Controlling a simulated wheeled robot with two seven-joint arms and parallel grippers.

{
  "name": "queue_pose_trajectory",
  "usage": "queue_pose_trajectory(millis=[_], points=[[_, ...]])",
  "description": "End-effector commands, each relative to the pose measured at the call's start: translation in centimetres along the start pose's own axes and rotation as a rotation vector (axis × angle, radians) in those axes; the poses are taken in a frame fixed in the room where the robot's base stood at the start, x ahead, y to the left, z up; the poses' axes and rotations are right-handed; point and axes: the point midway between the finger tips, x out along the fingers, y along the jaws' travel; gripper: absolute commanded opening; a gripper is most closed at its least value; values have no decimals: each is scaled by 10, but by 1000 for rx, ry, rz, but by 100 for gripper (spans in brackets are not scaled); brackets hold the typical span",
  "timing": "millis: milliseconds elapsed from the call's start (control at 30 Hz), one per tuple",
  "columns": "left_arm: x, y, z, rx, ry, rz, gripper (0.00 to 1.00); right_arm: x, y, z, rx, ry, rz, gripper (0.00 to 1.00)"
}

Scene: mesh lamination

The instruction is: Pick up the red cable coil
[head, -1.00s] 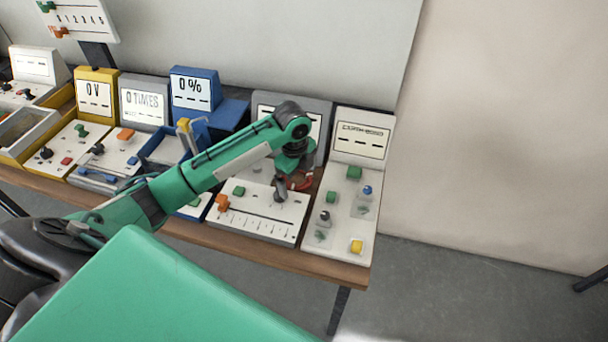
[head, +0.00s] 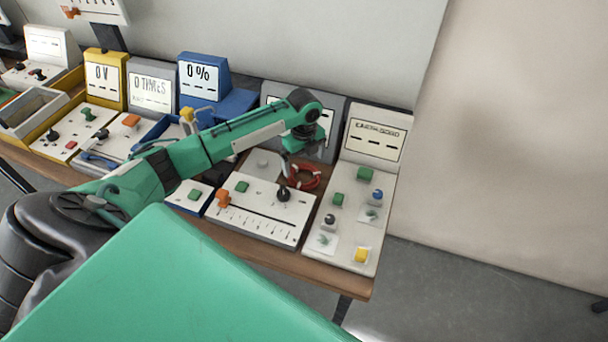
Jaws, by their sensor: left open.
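The red cable coil (head: 312,178) lies on the grey panel with the slider scale, towards its back right corner. My left arm reaches in from the left, and its gripper (head: 290,168) points down at the coil's left side. The left gripper is open, and its wrist hides part of the coil's far side. I cannot tell whether a finger touches the coil. My right gripper is not in view.
The slider panel (head: 255,222) carries a black knob (head: 283,194), an orange block (head: 222,199) and a green button. A white panel (head: 345,232) with buttons stands to its right. Blue, grey and yellow stations line the table to the left.

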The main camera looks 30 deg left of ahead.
Motion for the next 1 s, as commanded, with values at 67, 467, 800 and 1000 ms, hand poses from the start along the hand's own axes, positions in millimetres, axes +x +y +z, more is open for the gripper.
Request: queue_pose_trajectory(millis=[67,467,800,1000], points=[[6,1,-2,0,1,3,100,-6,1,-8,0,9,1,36],[51,2,-3,1,-1,1,100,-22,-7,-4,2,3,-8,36],[51,2,-3,1,-1,1,69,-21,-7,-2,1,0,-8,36],[51,2,-3,0,-1,0,68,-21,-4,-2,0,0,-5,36]])
